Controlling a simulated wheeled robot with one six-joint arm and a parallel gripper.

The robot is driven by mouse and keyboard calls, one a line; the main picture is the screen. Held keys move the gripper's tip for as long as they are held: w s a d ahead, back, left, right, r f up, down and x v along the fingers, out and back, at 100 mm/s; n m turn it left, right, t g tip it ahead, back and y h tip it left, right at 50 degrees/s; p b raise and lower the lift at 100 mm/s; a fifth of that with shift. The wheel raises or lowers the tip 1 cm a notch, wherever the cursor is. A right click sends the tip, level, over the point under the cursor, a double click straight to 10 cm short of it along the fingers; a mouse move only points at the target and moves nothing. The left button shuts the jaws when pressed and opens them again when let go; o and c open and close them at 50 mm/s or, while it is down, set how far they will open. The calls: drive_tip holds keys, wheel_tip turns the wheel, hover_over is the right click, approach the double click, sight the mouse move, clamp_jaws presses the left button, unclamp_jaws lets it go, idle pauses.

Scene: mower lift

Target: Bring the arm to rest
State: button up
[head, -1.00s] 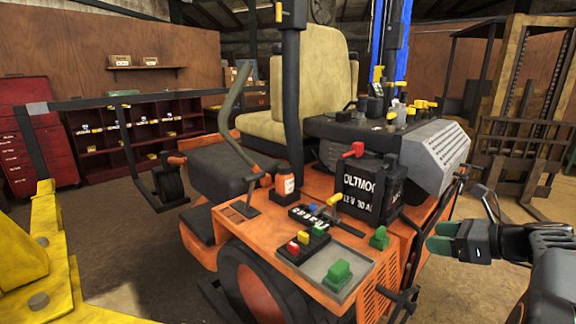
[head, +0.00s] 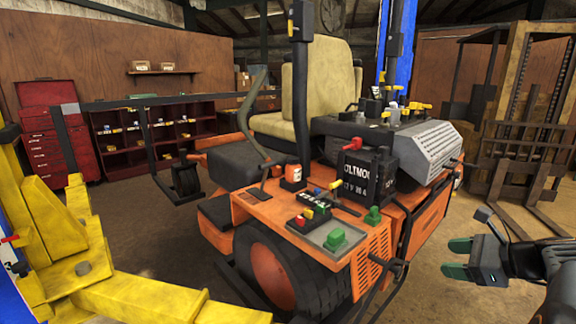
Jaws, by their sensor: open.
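My gripper (head: 457,258) is at the right side of the head view, its two green-tipped fingers spread apart with nothing between them. It hangs in free air to the right of the orange mower (head: 262,216), apart from it. My dark arm runs off the right edge of the picture, so most of it is hidden.
The mower carries a black battery (head: 366,180), a grey tray (head: 318,234) with a green block, and a tan seat (head: 318,95). A yellow lift arm (head: 60,235) stands at left. A forklift (head: 515,150) stands behind my gripper. Bare floor lies below the gripper.

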drive_tip(key=s+a+f+n+g+h, duration=0.45)
drive_tip(key=s+a+f+n, duration=0.2)
drive_tip(key=f+n, duration=0.35)
drive_tip(key=s+a+n+h, duration=0.3)
drive_tip(key=s+a+n, duration=0.2)
drive_tip(key=a+n, duration=0.9)
drive_tip(key=shift+s+f+n+g, duration=0.15)
drive_tip(key=shift+s+n+g, duration=0.05)
drive_tip(key=shift+n+g, duration=0.25)
drive_tip(key=shift+a, duration=0.1)
drive_tip(key=shift+c, duration=0.5)
